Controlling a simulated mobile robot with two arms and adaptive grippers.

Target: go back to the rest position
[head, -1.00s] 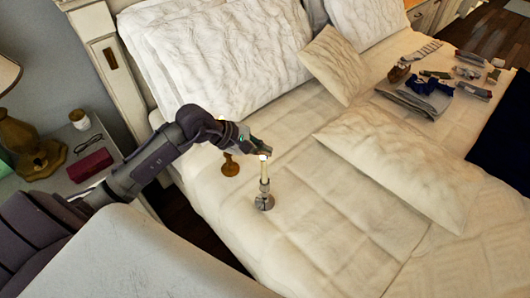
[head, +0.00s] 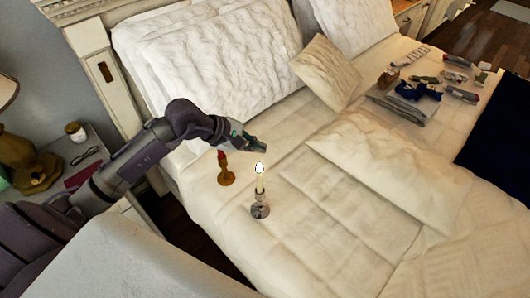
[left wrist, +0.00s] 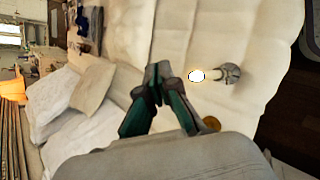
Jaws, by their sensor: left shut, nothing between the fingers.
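My left gripper (head: 258,148) is shut and empty, held in the air above the bed (head: 300,235). In the left wrist view its fingertips (left wrist: 158,70) meet. A silver candlestick (head: 260,210) with a lit pale candle (head: 260,182) stands upright on the bed, just below and in front of the gripper in the head view. It also shows in the left wrist view (left wrist: 231,73), to the right of the fingers and apart from them. A brown candlestick with a red candle (head: 224,168) stands behind it to the left. My right gripper is not in view.
Large white pillows (head: 215,60) lean on the headboard. A small cushion (head: 326,72) and a long pillow (head: 385,165) lie on the bed. Folded clothes (head: 405,103) lie at the far right. A nightstand with a lamp (head: 30,160) is at left.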

